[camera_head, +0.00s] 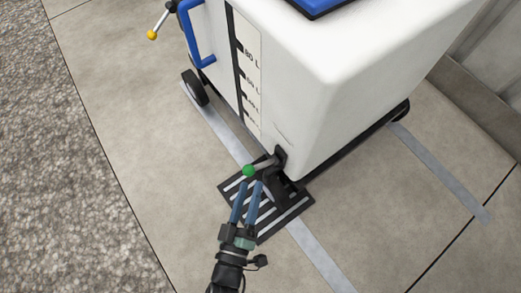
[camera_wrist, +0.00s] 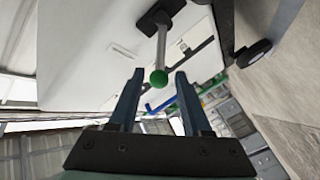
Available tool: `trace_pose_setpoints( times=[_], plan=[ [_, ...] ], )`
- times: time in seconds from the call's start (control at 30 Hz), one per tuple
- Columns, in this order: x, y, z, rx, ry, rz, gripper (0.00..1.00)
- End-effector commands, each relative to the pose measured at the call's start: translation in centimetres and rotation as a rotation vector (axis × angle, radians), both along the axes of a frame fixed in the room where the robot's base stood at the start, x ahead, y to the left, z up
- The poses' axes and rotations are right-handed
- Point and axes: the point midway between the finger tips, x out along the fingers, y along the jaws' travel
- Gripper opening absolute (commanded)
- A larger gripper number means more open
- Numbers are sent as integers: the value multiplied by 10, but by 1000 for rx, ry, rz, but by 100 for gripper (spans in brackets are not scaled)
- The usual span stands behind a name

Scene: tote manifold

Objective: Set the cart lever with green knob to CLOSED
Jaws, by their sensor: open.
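The green knob (camera_head: 249,170) tips a short metal lever at the lower front corner of the white cart (camera_head: 335,100). In the head view the lever runs from a dark mount on the cart down-left to the knob. In the wrist view the green knob (camera_wrist: 158,77) hangs at the end of a grey lever rod (camera_wrist: 162,45) from a black mount. My gripper (camera_head: 249,186) is open, its two blue fingers pointing at the knob. In the wrist view my gripper (camera_wrist: 155,75) has the knob between its fingertips, with gaps on both sides. Contact cannot be told. No CLOSED marking is readable.
A dark floor grate (camera_head: 236,185) lies below the lever. A blue handle (camera_head: 207,62) and a yellow-knobbed lever (camera_head: 152,35) are at the cart's upper left. The cart has a black wheel (camera_head: 195,87). Open concrete floor lies to the left.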

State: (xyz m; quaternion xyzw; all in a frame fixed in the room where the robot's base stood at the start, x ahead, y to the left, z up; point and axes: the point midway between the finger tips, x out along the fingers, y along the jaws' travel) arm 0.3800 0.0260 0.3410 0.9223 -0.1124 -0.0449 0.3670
Motion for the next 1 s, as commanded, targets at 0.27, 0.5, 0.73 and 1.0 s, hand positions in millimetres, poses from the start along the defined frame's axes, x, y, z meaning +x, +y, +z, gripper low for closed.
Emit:
trace_pose_setpoints(
  times=[0.27, 0.5, 0.73, 1.0],
  plan=[
    [59, -16, -3, -2, -7, -3, 48],
    [89, -23, -2, -1, -3, -1, 48],
    [96, -24, 0, 1, -1, 1, 48],
    [96, -24, 0, 0, -1, 1, 30]
  ],
)
